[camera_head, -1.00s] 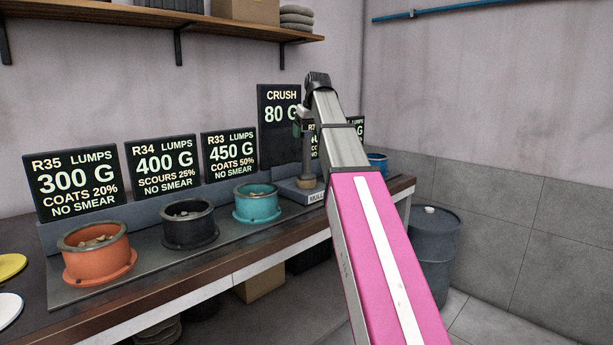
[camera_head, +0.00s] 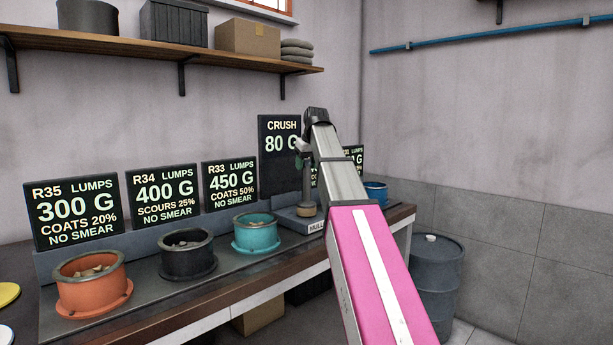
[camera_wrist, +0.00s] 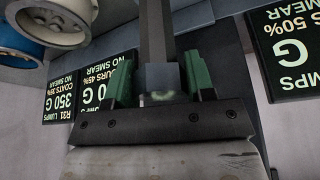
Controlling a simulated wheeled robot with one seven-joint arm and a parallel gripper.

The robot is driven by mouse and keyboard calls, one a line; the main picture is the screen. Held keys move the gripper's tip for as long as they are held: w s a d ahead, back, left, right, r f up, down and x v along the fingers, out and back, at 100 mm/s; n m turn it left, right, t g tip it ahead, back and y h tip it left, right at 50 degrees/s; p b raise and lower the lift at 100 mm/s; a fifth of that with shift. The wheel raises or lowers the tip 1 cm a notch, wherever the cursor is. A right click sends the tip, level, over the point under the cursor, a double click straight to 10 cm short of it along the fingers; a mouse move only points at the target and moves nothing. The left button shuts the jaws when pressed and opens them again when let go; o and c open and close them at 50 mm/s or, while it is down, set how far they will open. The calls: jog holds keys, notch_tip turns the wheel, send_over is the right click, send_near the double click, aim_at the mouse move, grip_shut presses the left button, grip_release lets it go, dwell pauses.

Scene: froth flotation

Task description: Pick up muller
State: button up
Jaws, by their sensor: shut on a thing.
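The muller (camera_head: 306,180) is a dark upright tool with a tan, wood-coloured foot, at the right end of the bench. Its foot is at the labelled stand (camera_head: 287,222); I cannot tell whether it touches it. My gripper (camera_head: 304,149) is shut on the upper part of the muller, and my arm hides part of it. In the wrist view the green fingers of my gripper (camera_wrist: 158,82) close on the dark shaft of the muller (camera_wrist: 154,35) from both sides.
An orange pot (camera_head: 92,293), a black pot (camera_head: 187,264) and a teal pot (camera_head: 256,241) stand left of the stand, with sign boards (camera_head: 164,199) behind. A blue pot (camera_head: 376,192) is at the right bench end. A grey drum (camera_head: 436,280) stands on the floor.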

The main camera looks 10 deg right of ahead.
notch_tip(320, 180, up, 3)
jog(key=shift+r, duration=0.15)
jog(key=shift+a+r, duration=0.1)
jog(key=shift+r, duration=0.15)
jog(key=s+a+r, duration=0.6)
jog(key=s+a, duration=0.1)
jog(key=a, duration=0.1)
jog(key=shift+s+a+r, duration=0.25)
jog(key=shift+s+r, duration=0.1)
jog(key=shift+r, duration=0.05)
jog(key=shift+w+d, duration=0.1)
